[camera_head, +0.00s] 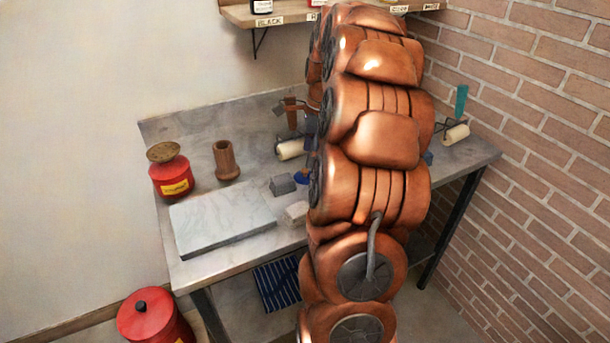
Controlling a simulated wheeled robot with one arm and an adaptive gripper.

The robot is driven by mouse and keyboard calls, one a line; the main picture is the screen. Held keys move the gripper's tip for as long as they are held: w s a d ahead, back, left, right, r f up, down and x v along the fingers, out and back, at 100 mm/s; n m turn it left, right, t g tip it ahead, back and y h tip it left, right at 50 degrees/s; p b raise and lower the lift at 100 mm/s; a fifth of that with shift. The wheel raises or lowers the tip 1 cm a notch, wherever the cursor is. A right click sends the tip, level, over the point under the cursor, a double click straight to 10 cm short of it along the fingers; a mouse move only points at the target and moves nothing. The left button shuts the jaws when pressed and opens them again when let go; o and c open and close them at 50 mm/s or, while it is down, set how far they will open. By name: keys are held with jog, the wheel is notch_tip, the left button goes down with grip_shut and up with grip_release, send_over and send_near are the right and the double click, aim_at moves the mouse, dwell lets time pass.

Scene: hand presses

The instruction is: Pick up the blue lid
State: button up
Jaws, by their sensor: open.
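A small blue piece (302,178) that looks like the blue lid lies on the grey metal table, close to the left edge of my copper-coloured arm. My arm may cover part of it, so its full shape is unclear. My arm rises through the middle of the view and blocks much of the table. I cannot make out my gripper; it appears to be hidden behind the arm.
The table (225,262) holds a pale stone slab (222,218), a red can (172,182), a wooden cup (225,161), a grey block (283,185) and rollers (290,149) (456,135). A shelf (240,15) hangs above. A brick wall (545,150) bounds the right.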

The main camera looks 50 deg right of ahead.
aim_at(306, 170)
jog(key=shift+w+a+f+p, duration=0.15)
jog(key=shift+f, duration=0.75)
jog(key=shift+w+a+f+p, duration=0.1)
jog(key=shift+f+p, duration=0.1)
jog(key=shift+f, duration=0.75)
jog(key=shift+w+a+f+p, duration=0.15)
jog(key=shift+f, duration=0.75)
jog(key=shift+c, duration=0.3)
jog(key=c, duration=1.1)
jog(key=shift+c, duration=0.3)
